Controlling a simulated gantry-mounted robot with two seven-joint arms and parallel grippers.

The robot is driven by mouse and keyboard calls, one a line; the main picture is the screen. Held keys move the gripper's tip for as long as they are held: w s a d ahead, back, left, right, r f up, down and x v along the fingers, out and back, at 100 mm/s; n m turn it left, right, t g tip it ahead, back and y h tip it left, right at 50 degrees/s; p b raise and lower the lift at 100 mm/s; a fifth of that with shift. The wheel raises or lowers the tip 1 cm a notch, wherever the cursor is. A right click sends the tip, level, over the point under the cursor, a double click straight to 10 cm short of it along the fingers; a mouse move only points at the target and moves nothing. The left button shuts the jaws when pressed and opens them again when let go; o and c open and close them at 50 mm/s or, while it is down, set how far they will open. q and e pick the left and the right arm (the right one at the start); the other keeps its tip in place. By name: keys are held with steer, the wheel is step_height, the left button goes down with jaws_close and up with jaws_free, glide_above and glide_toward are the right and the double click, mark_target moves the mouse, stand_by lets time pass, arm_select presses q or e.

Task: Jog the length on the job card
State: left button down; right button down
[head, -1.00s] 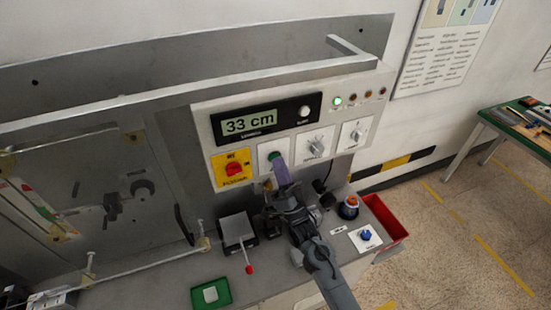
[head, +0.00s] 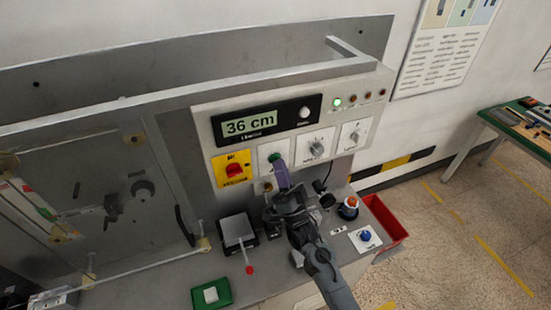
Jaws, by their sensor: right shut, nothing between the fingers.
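The control panel (head: 206,133) carries a display (head: 250,123) that reads 36 cm. Below it, a green button (head: 274,158) sits on a white plate. My right gripper (head: 280,168) is shut and empty, its purple-grey fingertips at the lower edge of the green button. I cannot tell whether they touch it. The job card is not clearly identifiable in view. My left gripper is not in view.
A red switch on a yellow plate (head: 233,169) is left of the button, and two knobs (head: 317,147) (head: 354,136) are right of it. A red-tipped lever (head: 248,268), a green tray (head: 226,295), a blue knob (head: 366,236) and a red bin (head: 401,238) are on or beside the bench.

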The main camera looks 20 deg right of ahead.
steer(key=shift+s+p, duration=0.3)
steer(key=shift+s, duration=0.4)
steer(key=s+p, duration=0.1)
steer(key=s, duration=0.1)
steer(key=s+p, duration=0.2)
steer(key=shift+s+d, duration=0.2)
steer(key=shift+s, duration=0.2)
stand_by(1.7)
stand_by(0.6)
stand_by(0.8)
stand_by(0.4)
